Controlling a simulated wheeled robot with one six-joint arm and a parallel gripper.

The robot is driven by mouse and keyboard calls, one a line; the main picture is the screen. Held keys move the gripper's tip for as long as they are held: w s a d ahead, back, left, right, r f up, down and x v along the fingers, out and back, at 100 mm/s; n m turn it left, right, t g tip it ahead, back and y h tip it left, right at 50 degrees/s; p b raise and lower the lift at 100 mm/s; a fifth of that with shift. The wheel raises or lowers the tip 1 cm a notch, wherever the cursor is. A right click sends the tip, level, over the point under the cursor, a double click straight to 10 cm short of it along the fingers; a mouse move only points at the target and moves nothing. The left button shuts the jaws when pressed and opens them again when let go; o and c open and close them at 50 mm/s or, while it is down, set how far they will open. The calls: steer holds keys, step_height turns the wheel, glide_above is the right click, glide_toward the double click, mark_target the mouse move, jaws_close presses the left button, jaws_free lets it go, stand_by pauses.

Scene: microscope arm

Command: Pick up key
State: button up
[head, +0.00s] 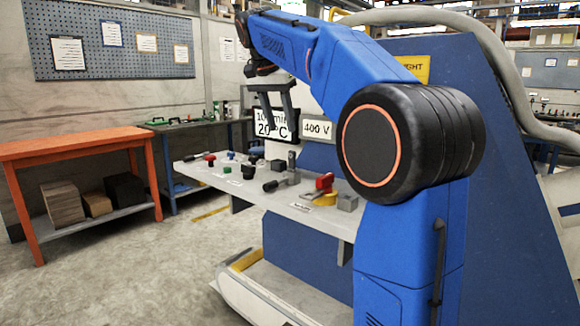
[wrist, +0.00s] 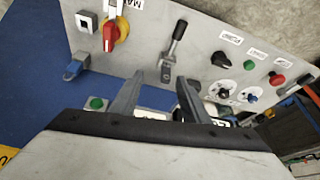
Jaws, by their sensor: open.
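No part is clearly recognisable as a key in either view; it may be hidden or too small to tell. My gripper (head: 277,118) is above the grey control panel (head: 237,188) in the head view. In the wrist view my gripper (wrist: 161,80) has its two grey fingers spread apart with nothing held between them. The lever with a black handle (wrist: 180,30) is on the panel just beyond the fingertips. A small blue-and-grey part (wrist: 74,69) shows at the panel's edge, left of the fingers; I cannot tell what it is.
The panel carries a red-and-yellow rotary switch (wrist: 111,38), a grey box (wrist: 86,22), a black knob (wrist: 221,59), a green button (wrist: 249,65) and a red button (wrist: 277,79). An orange workbench (head: 80,144) stands at left. The floor between is clear.

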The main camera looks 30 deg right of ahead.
steer(key=m, duration=0.2)
glide_toward(291, 154)
steer(key=x, duration=1.2)
steer(key=shift+c, duration=0.7)
jaws_close()
